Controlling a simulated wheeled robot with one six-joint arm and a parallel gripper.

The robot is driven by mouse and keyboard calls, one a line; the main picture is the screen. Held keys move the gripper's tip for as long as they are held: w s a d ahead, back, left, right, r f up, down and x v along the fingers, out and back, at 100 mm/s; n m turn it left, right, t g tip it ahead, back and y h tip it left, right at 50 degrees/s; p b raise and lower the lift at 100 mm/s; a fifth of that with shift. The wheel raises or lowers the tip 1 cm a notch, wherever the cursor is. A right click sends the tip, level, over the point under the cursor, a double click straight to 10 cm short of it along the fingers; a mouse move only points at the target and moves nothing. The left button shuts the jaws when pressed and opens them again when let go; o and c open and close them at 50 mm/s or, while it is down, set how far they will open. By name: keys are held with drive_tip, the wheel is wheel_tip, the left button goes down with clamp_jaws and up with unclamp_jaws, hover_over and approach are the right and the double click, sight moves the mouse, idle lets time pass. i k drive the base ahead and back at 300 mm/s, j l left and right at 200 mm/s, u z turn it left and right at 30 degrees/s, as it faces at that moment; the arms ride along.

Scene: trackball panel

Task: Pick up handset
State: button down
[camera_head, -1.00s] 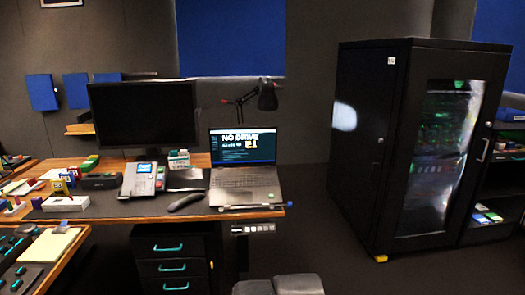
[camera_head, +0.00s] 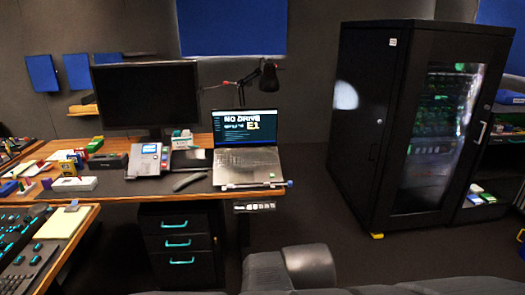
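A dark, curved handset (camera_head: 189,181) lies on the desk, off its cradle, just right of the desk phone and left of the laptop. The desk phone (camera_head: 148,160) is light grey with a small blue screen and stands on the dark desk mat. No gripper fingers show in this view, so I see nothing touching the handset.
An open laptop (camera_head: 246,165) stands at the desk's right end, with a black monitor (camera_head: 147,97) behind the phone. Drawers (camera_head: 178,244) are below. A tall black cabinet (camera_head: 368,125) stands right. Grey rounded shapes fill the bottom centre. Dark floor lies between desk and cabinet.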

sight(178, 186)
drive_tip(key=i+j, duration=0.35)
drive_tip(key=i, duration=0.3)
drive_tip(key=i+j+z, duration=0.1)
drive_tip(key=i+j, duration=0.3)
drive_tip(key=i, duration=0.2)
drive_tip(key=i+j+z, duration=0.1)
drive_tip(key=i+j, duration=0.3)
drive_tip(key=i, duration=0.25)
